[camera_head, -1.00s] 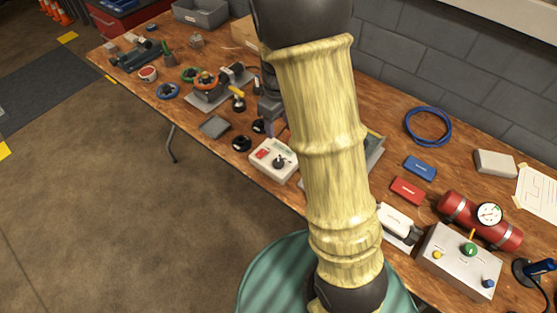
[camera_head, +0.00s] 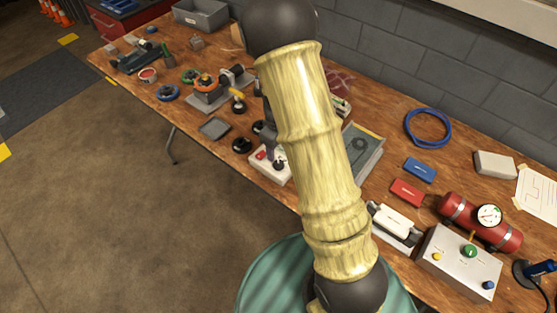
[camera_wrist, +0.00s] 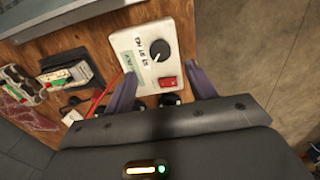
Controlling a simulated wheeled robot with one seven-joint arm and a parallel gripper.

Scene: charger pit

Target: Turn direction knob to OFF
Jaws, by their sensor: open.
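A white control box (camera_head: 265,170) lies on the bench, partly hidden behind my arm. The wrist view shows it closer (camera_wrist: 141,58), with a round black knob (camera_wrist: 160,50), printed marks beside the knob and a red rocker switch (camera_wrist: 168,82). The marks are too small to read, so the knob's setting is unclear. My gripper (camera_wrist: 163,75) is open and empty. Its two purple fingers straddle the switch end of the box in the wrist view, with the knob beyond the fingertips. I cannot tell how high they are above it.
A grey box with a green knob (camera_head: 470,251) stands by a red cylinder (camera_head: 481,222) at the right. A grey tray (camera_head: 362,152) and a white device (camera_head: 394,220) lie right of my arm. Black round parts (camera_head: 242,145) sit left of the control box.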

